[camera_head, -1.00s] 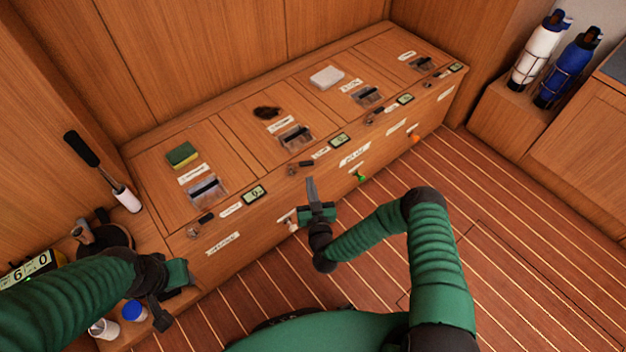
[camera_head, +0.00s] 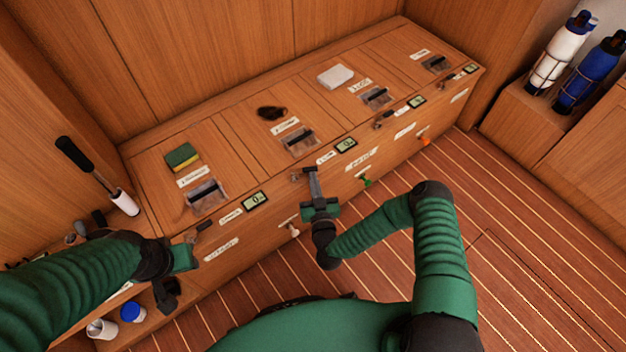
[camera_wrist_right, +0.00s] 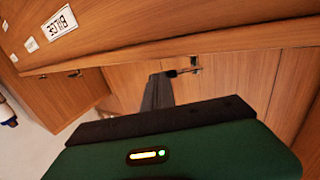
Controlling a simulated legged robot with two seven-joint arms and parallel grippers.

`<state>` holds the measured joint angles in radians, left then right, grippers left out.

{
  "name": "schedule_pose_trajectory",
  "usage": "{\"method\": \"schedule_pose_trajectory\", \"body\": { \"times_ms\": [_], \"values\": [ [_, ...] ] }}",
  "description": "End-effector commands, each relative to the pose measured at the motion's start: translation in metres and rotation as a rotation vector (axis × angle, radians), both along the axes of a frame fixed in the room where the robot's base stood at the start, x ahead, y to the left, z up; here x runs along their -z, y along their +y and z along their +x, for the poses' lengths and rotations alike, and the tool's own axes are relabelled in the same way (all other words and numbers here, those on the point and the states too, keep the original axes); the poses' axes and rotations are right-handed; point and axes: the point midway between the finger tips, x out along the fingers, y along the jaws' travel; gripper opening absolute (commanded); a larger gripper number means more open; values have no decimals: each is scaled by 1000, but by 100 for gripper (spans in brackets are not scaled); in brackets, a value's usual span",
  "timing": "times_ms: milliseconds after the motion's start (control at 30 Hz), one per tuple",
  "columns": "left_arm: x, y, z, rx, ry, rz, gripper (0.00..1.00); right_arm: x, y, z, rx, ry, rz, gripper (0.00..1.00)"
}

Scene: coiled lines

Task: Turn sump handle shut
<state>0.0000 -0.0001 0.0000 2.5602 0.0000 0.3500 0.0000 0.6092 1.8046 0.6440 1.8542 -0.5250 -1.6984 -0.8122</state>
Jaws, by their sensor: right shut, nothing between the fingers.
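Small dark lever handles sit along the front top edge of the wooden bench (camera_head: 262,228). Their labels are too small to read, so I cannot tell which is the sump handle. My right gripper (camera_head: 312,172) is shut and empty, its tips over one of these handles (camera_head: 297,177). In the right wrist view the dark fingers (camera_wrist_right: 157,90) reach close to a dark lever handle (camera_wrist_right: 180,72) on a metal mount; contact cannot be told. My left gripper (camera_head: 170,285) is at the lower left, away from these handles, its fingers unclear.
White, green (camera_head: 366,181) and orange (camera_head: 424,139) knobs stick out of the bench front. A sponge (camera_head: 182,157), a dark lump (camera_head: 271,113) and a white block (camera_head: 335,76) lie on the lids. A blue-capped jar (camera_head: 132,311) stands lower left. The striped floor is clear.

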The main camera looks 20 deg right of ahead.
Motion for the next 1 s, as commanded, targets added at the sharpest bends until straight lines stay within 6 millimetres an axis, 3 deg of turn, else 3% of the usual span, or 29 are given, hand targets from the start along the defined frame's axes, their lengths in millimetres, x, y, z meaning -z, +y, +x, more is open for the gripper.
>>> {"method": "schedule_pose_trajectory", "body": {
  "times_ms": [567,1000],
  "values": [
    [-6,0,0,0,0,0,36,-1,-15,23,-363,-4,-5,0],
    [-6,0,0,0,0,0,36,-1,-17,32,-365,-3,0,0]
  ]
}}
